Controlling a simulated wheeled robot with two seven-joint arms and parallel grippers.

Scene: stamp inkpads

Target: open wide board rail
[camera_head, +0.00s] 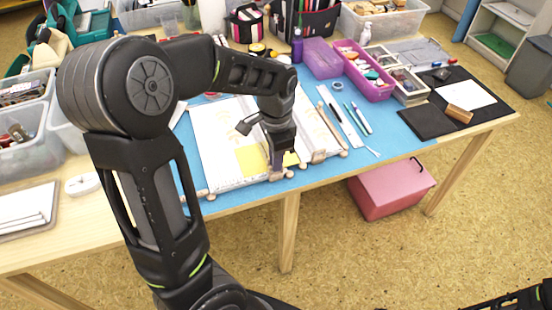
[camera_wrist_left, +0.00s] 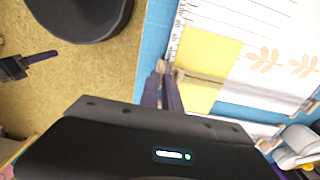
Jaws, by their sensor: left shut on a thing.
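The wide board (camera_head: 215,130) lies on the blue mat, with white paper and a yellow sheet (camera_head: 252,160) on it. The fingers partly hide the grip. A dark gripper-like part, likely my right gripper (camera_wrist_left: 48,57), shows at the left wrist view's left edge; its opening is unclear.
Pens and a ruler (camera_head: 335,105) lie right of the board. A pink basket (camera_head: 365,75) and a black mat (camera_head: 425,122) lie farther right. Clear bins (camera_head: 20,150) stand at the left. A pink box (camera_head: 390,190) is below the table. The blue mat's front right is clear.

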